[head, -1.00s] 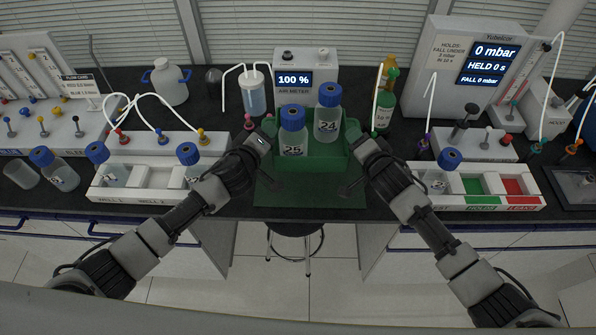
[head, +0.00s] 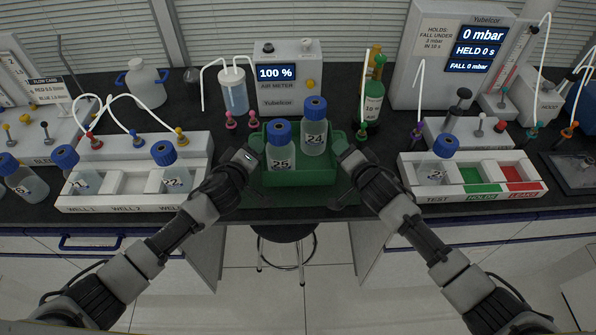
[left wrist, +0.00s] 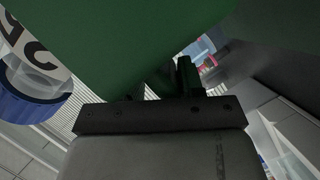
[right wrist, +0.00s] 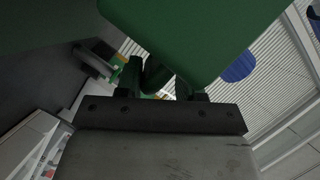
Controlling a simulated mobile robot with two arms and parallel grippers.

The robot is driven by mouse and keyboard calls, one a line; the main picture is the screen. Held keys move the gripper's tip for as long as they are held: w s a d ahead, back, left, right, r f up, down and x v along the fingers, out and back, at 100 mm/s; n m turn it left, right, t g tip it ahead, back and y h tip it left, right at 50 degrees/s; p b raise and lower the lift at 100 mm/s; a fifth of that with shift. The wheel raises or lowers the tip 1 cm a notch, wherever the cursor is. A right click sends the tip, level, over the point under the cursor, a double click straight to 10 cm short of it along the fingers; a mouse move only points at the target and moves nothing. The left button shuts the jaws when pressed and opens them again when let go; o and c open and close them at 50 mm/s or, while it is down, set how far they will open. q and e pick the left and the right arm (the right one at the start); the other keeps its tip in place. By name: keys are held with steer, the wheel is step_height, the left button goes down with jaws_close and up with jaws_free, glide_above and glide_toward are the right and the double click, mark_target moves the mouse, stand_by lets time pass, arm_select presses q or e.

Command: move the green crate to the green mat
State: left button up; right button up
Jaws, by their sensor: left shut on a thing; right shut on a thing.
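The green crate (head: 318,176) is in the middle of the head view with two blue-capped bottles in it, bottle 25 (head: 280,155) and bottle 24 (head: 314,130). My left gripper (head: 250,158) is shut on the crate's left side. My right gripper (head: 347,152) is shut on its right side. The green mat (head: 285,198) shows as a dark strip below the crate's front wall; the rest is hidden. I cannot tell whether the crate touches it. The crate's green wall fills the top of the left wrist view (left wrist: 110,40) and the right wrist view (right wrist: 190,35).
A white well rack (head: 130,203) with bottles stands to the left, and a test tray (head: 470,205) to the right. The air meter (head: 290,85) and a green bottle (head: 372,105) are behind the crate. The bench's front edge is close to the mat.

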arm_select(q)
steer(key=shift+w+a, duration=0.1)
steer(key=shift+a, duration=0.25)
arm_select(e)
steer(key=shift+w+d, duration=0.1)
steer(key=shift+d, duration=0.2)
